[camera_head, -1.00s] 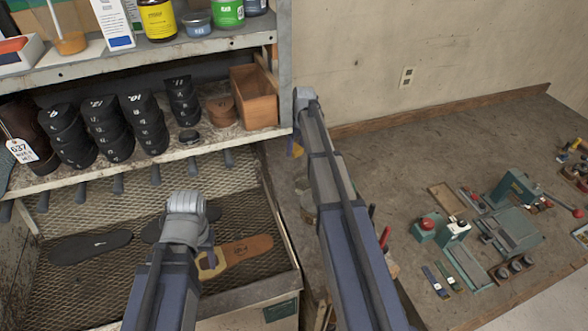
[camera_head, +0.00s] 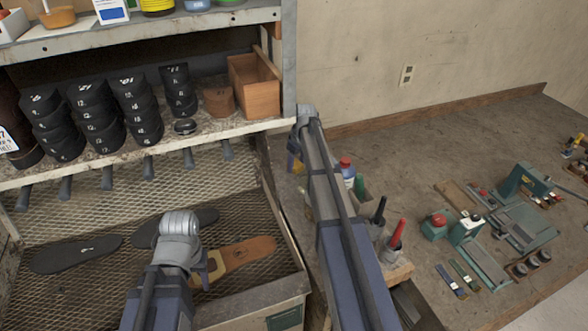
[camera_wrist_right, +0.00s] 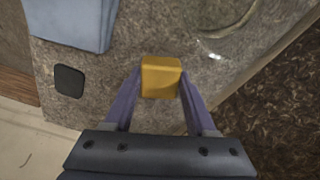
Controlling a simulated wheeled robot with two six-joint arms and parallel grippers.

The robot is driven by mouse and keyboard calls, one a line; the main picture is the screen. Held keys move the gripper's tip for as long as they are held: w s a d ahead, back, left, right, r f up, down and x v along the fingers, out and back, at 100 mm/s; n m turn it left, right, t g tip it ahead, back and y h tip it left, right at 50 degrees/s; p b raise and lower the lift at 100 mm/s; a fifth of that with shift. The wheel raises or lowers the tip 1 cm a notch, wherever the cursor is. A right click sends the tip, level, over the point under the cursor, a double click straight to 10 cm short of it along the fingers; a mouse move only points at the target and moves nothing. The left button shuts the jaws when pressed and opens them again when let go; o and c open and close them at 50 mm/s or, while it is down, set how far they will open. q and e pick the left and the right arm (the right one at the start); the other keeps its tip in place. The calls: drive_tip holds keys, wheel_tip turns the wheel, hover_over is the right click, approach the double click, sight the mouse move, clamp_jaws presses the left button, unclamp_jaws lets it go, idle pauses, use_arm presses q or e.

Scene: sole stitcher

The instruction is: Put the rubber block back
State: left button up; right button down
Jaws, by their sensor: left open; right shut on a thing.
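A yellow block (camera_wrist_right: 161,77), apparently the rubber block, is between the two fingers of my right gripper (camera_wrist_right: 160,84) in the right wrist view. The gripper is shut on it, above a grey speckled surface (camera_wrist_right: 120,112). In the head view my right gripper (camera_head: 295,160) is at the shelf unit's right side, mostly hidden by its own arm, with a bit of yellow showing. My left gripper (camera_head: 212,266) is open over the mesh tray (camera_head: 110,205), in front of a brown and tan sole (camera_head: 248,251). Its fingers are partly hidden by its wrist.
Black heel stacks (camera_head: 95,112) and a wooden box (camera_head: 254,85) stand on the shelf. Black soles (camera_head: 76,254) lie in the tray. Bottles (camera_head: 394,236) stand beside my right arm. A green machine (camera_head: 520,228) is on the bench (camera_head: 430,135). A blue thing (camera_wrist_right: 75,22) is near the block.

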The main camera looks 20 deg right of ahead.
use_arm(q)
drive_tip(key=shift+d, duration=0.1)
use_arm(e)
drive_tip(key=shift+d+r, duration=0.1)
drive_tip(key=shift+s, duration=0.1)
use_arm(q)
drive_tip(key=shift+f, duration=0.15)
use_arm(e)
drive_tip(key=shift+f, duration=0.25)
drive_tip(key=shift+c, duration=1.1)
unclamp_jaws()
drive_tip(key=shift+r, duration=0.1)
use_arm(q)
wheel_tip(320, 180, up, 12)
drive_tip(key=p, duration=1.2)
use_arm(e)
wheel_tip(320, 180, up, 12)
drive_tip(key=s, duration=0.1)
drive_tip(key=shift+s+d, duration=0.25)
drive_tip(key=shift+s, duration=0.1)
